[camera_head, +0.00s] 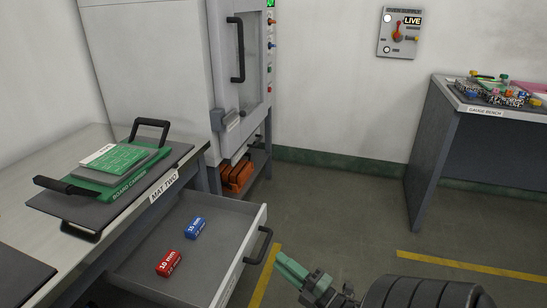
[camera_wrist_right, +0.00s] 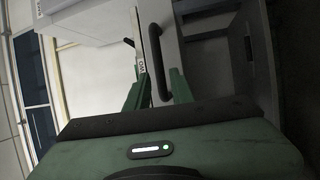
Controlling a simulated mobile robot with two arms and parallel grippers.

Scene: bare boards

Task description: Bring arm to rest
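My right gripper (camera_head: 285,263) comes in from the bottom right in the head view, just right of the open drawer's black handle (camera_head: 259,246), with a small gap between them. In the right wrist view my right gripper (camera_wrist_right: 157,84) has its two green fingers spread apart, and the handle (camera_wrist_right: 158,55) shows between them, beyond the palm. Nothing is held. The drawer (camera_head: 200,245) is pulled out and holds a red block (camera_head: 168,262) and a blue block (camera_head: 195,228). My left gripper is not in the head view.
A counter (camera_head: 60,150) at left carries a mat (camera_head: 165,172) with a green board carrier (camera_head: 125,175). A grey cabinet (camera_head: 240,80) stands behind. A wall switch panel (camera_head: 399,33) reads LIVE. A gauge bench (camera_head: 450,125) stands at right. The floor between is clear.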

